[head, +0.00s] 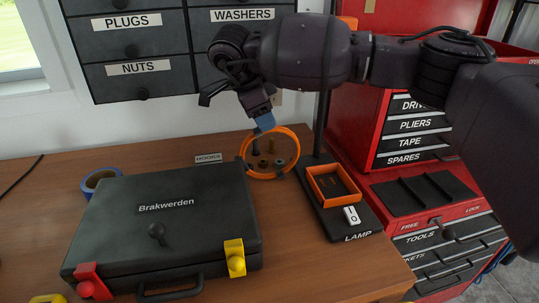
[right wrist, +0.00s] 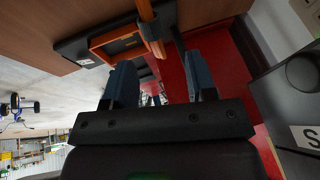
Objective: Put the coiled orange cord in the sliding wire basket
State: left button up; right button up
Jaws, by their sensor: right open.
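An orange ring that looks like the coiled cord (head: 296,152) is upright or steeply tilted above the back of the bench, by the HOOKS label. Several small dark pegs show through it. My right gripper (head: 265,122) is at the ring's top edge in the head view, blue fingers pointing down. In the right wrist view its two fingers (right wrist: 158,62) are apart, and the orange cord (right wrist: 152,35) shows edge-on just beyond the gap. I cannot tell whether the fingers touch it. No wire basket is recognisable. My left gripper is not in view.
A black Brakwerden case (head: 190,225) covers the left bench, with blue tape (head: 98,181) behind it. The lamp's black base (head: 345,222) carries a square orange tray (head: 313,178) right of the cord. A red tool cabinet (head: 375,168) stands at right. Labelled drawers (head: 140,80) hang above.

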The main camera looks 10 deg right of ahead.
aim_at(272, 133)
jog(key=shift+x, duration=2.65)
jog(key=shift+s, duration=0.15)
jog(key=shift+r, duration=0.1)
jog(key=shift+c, duration=0.3)
grip_shut()
